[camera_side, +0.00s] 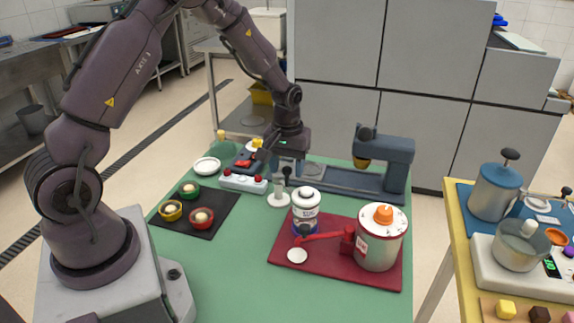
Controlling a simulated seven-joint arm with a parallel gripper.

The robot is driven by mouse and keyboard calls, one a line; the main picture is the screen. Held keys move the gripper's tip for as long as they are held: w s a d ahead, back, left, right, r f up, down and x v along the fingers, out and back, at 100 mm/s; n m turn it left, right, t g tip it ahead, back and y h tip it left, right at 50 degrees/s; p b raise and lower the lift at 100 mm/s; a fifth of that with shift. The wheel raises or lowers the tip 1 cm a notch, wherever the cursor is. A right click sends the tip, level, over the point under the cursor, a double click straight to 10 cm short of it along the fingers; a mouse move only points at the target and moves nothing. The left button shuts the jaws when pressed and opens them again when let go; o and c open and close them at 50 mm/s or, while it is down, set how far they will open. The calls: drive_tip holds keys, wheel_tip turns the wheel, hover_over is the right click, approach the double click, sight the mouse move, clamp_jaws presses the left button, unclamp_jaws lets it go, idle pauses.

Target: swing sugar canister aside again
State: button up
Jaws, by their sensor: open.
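A small white stand (278,195) is just below my gripper. A white panel with red buttons (242,182) lies left, near a black mat (205,226) with several small bowls. A blue-grey machine (385,160) stands behind. The green table's front middle (245,285) is clear.

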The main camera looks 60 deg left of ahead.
clamp_jaws()
drive_tip(key=shift+s, duration=0.1)
drive_tip(key=shift+s+a+m, duration=0.1)
drive_tip(key=shift+s+m, duration=0.15)
drive_tip(key=shift+m, duration=0.45)
drive_tip(key=shift+s+m, duration=0.2)
drive_tip(key=shift+m, duration=0.5)
drive_tip(key=shift+s+a+m, duration=0.35)
drive_tip(key=shift+s+m, duration=0.15)
drive_tip(key=shift+m, duration=1.1)
drive_tip(key=shift+s+a+m, duration=0.35)
drive_tip(key=shift+s+m, duration=0.1)
drive_tip(key=shift+m, duration=1.15)
drive_tip(key=shift+s+a+m, duration=0.35)
drive_tip(key=shift+s+m, duration=0.15)
drive_tip(key=shift+m, duration=1.1)
drive_tip(key=shift+a, duration=0.1)
